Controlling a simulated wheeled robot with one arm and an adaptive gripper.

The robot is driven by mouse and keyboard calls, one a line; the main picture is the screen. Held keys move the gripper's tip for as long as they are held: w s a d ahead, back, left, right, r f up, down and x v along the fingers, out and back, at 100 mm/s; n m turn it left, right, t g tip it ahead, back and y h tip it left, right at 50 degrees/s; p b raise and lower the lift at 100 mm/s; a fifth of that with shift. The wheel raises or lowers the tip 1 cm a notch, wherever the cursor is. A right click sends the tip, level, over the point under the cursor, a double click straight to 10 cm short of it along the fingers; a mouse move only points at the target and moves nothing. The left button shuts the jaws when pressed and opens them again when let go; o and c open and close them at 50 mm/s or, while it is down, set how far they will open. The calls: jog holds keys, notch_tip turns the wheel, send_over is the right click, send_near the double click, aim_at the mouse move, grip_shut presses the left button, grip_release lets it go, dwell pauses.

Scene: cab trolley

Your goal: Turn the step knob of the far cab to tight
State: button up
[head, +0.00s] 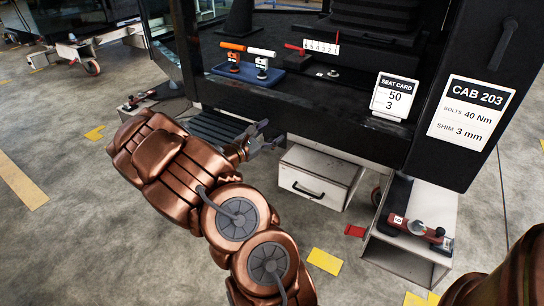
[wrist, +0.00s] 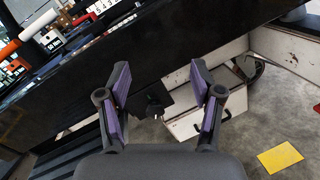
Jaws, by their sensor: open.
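The cab in front of me carries a CAB 203 sign (head: 473,110). A ribbed black step (head: 212,124) sits low at its side, partly behind my gripper. In the wrist view a small dark knob (wrist: 154,108) on a black plate shows between my fingers; its setting is too small to read. My gripper (head: 268,138) is open and empty, pointing at the cab's lower edge; its purple-padded fingers (wrist: 160,80) frame the knob without visibly touching it. In the head view the knob is not clearly seen. Another trolley (head: 78,50) stands at the upper left.
A white drawer box (head: 318,176) hangs under the cab, right of my gripper. A blue tray (head: 247,76) with orange and white-handled tools lies on the cab floor. A seat card (head: 394,96) stands on the edge. Open floor lies left.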

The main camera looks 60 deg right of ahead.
jog(key=w+d+f+n+t+b, duration=0.1)
jog(key=w+f+n+t+b, duration=0.15)
jog(key=f, duration=0.45)
jog(key=w+d+f+n+t+b, duration=0.1)
jog(key=w+f+n, duration=0.15)
jog(key=f, duration=0.35)
jog(key=shift+w+d+b, duration=0.25)
jog(key=shift+d+b, duration=0.35)
jog(key=shift+d, duration=1.4)
jog(key=shift+w+d+b, duration=0.2)
jog(key=shift+d+b, duration=0.35)
jog(key=shift+d, duration=1.4)
jog(key=shift+f, duration=0.1)
jog(key=c, duration=1.2)
